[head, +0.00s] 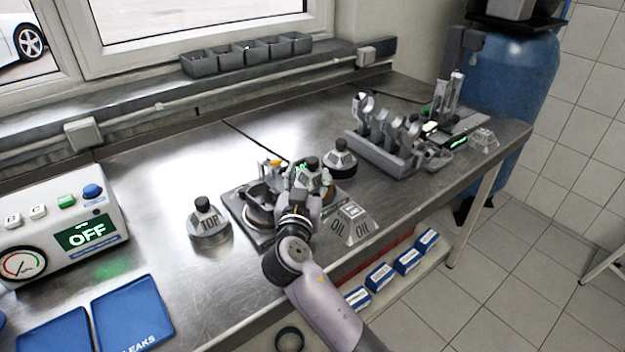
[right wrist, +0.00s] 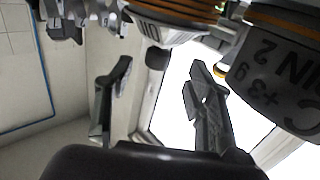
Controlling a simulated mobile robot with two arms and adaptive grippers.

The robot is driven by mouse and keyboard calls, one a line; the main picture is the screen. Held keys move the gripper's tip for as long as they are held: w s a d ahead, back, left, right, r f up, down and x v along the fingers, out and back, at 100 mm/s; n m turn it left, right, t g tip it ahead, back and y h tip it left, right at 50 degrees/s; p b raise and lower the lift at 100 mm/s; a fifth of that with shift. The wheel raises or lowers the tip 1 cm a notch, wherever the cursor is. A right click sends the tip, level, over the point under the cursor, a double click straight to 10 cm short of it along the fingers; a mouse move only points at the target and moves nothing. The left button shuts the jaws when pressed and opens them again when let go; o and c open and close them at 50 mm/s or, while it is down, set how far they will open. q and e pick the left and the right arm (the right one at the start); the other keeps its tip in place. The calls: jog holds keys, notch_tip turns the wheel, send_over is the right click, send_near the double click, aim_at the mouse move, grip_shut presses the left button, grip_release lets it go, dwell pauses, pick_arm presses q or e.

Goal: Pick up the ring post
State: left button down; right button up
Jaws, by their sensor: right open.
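I cannot tell for sure which piece is the ring post. Grey pieces with black knobs stand on the bench: one marked TOP (head: 208,222), one farther back (head: 340,158), and one at the fixture (head: 312,165), partly behind my right gripper (head: 298,195). A piece with an orange band (right wrist: 172,25) is beyond the fingertips. A larger grey cylinder marked PIN 2 (right wrist: 280,85) is beside the right finger. My left gripper is not in view.
The grey fixture plate (head: 263,240) lies under my right gripper. A grey rack of parts (head: 380,150) stands farther right. A control box reading OFF (head: 60,230) and blue trays (head: 130,315) are at left.

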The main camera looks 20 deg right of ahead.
aim_at(312, 165)
jog(key=shift+w+d+r, duration=0.2)
jog(key=shift+w+d, duration=0.05)
jog(key=shift+w, duration=0.2)
jog(key=p+x, duration=0.1)
jog(key=x, duration=0.2)
jog(key=shift+w+d, duration=0.25)
jog(key=shift+w, duration=0.05)
jog(key=shift+w+d, duration=0.15)
jog(key=shift+w, duration=0.2)
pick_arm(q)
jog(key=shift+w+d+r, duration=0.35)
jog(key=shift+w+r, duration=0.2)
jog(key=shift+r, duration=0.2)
pick_arm(e)
jog(key=shift+c, duration=0.5)
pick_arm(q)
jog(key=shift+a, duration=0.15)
pick_arm(e)
grip_shut()
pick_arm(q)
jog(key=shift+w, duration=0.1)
